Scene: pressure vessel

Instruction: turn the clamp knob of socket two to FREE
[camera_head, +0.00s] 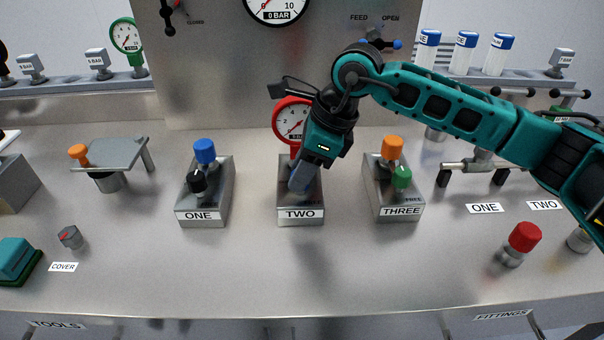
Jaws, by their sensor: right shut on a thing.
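Socket two (301,216) is a metal block labelled TWO in the middle of the table. A red gauge (293,121) stands upright at its back. My right gripper (300,186) reaches down over the front part of the block from the upper right. Its fingers are shut at the place where the neighbouring blocks carry their clamp knobs. The clamp knob of socket two is hidden by the fingers, so its pointer and markings cannot be read. My left gripper is not in view.
Socket one (203,212) with a blue fitting and black knob stands left. Socket three (398,208) with an orange fitting and green knob stands close on the right. A red-capped fitting (522,238) stands at the right. The table front is clear in the middle.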

